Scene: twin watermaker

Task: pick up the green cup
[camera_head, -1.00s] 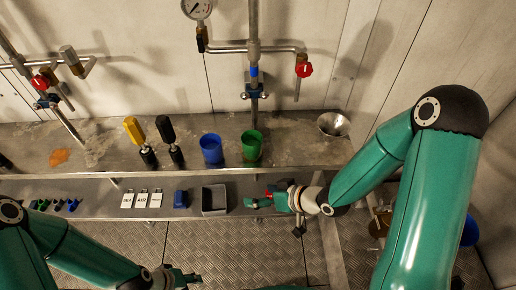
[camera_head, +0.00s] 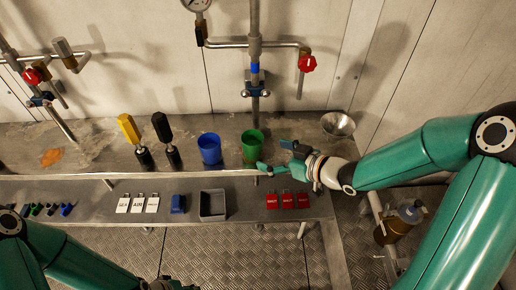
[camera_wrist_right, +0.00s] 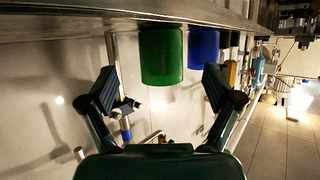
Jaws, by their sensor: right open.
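The green cup (camera_head: 252,146) stands on the upper metal shelf, just right of the blue cup (camera_head: 209,148). My right gripper (camera_head: 274,156) is open and empty, in front of the green cup and a little to its right, at the shelf's front edge. In the right wrist view, the green cup (camera_wrist_right: 161,56) appears upside down beyond and between the spread fingers (camera_wrist_right: 160,88), apart from them. The blue cup (camera_wrist_right: 203,48) is close beside it. My left gripper (camera_head: 176,285) is only partly in view at the bottom edge; its fingers cannot be made out.
A black-handled tool (camera_head: 165,139) and a yellow-handled tool (camera_head: 130,132) stand left of the cups. A funnel (camera_head: 338,124) is at the right. The lower shelf holds red tags (camera_head: 287,201), a grey tray (camera_head: 212,205) and white tags (camera_head: 138,204). A pipe (camera_head: 254,70) rises behind the cups.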

